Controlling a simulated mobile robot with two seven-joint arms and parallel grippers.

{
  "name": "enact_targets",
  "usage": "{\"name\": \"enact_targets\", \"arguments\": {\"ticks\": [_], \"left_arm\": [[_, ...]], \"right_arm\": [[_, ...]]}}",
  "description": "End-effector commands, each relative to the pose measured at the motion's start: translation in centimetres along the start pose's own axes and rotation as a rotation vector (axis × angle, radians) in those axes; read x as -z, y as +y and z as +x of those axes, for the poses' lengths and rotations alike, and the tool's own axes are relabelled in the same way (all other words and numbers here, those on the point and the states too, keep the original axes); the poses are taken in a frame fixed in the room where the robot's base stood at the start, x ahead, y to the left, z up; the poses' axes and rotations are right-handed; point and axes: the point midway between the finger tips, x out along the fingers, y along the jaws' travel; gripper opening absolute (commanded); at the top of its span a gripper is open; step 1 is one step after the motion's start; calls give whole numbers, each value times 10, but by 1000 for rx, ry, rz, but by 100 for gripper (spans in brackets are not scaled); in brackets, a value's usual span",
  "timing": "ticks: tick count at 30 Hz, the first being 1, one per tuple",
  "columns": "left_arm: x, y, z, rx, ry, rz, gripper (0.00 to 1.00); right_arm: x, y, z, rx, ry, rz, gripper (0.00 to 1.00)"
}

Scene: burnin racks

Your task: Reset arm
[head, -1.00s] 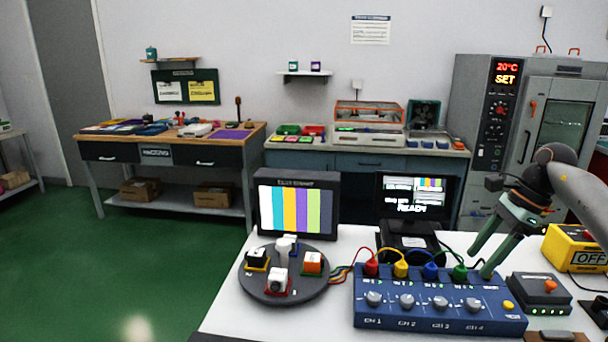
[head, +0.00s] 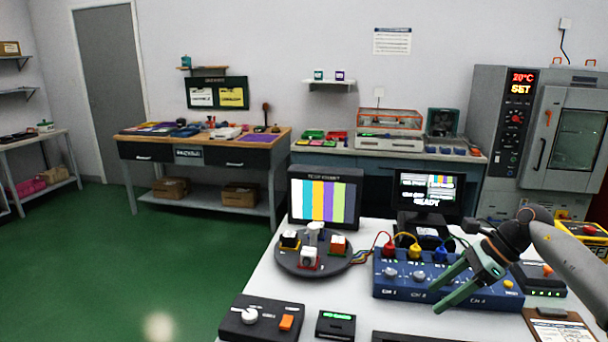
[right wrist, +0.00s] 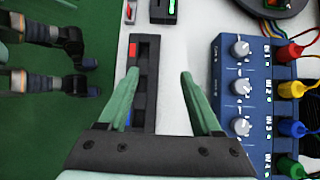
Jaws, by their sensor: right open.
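My right gripper (head: 434,299) is open and empty in the head view, its green fingers pointing left over the front edge of the blue channel panel (head: 445,289). In the right wrist view the gripper (right wrist: 159,75) has its fingers apart above the white table. A black strip (right wrist: 145,55) with a red and a blue mark lies below, near its left finger. The blue panel (right wrist: 241,105) stands to the right there, with grey knobs and coloured plugs. I cannot make out my left gripper in either view.
A round dark turntable (head: 305,265) with small blocks stands left of the panel. A black control box (head: 262,318), a small box with a green display (head: 335,325) and a clipboard (head: 560,326) lie in front. Monitors (head: 325,200) stand behind. Green floor is open at left.

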Motion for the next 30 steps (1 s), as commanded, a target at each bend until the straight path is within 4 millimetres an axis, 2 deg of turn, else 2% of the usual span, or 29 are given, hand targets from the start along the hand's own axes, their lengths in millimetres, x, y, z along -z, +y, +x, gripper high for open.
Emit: {"name": "enact_targets", "arguments": {"ticks": [1,3,6,9,13,17,20,23,26,30], "left_arm": [[8,-1,-2,2,9,2,50],[13,-2,-4,5,15,3,50],[17,-3,-8,8,15,2,50],[19,-4,-13,10,14,2,50],[21,-4,-19,13,10,0,50],[21,-4,-25,16,4,-2,50],[22,-5,-30,19,0,-4,50],[23,-7,-33,24,-3,-5,50],[25,-9,-36,29,-6,-6,50],[30,-10,-42,34,-7,-6,50]], "right_arm": [[-13,7,25,-22,-67,28,66],[-34,18,56,-46,-177,85,66],[-65,38,98,-95,-358,213,66],[-94,61,129,-155,-546,391,66],[-120,85,152,-242,-776,681,66],[-129,101,163,-331,-981,1027,66],[-121,108,168,-395,-1117,1321,66],[-103,116,173,-450,-1231,1624,66],[-74,127,180,-495,-1328,1946,66],[-18,155,193,-534,-1435,2433,66]]}}
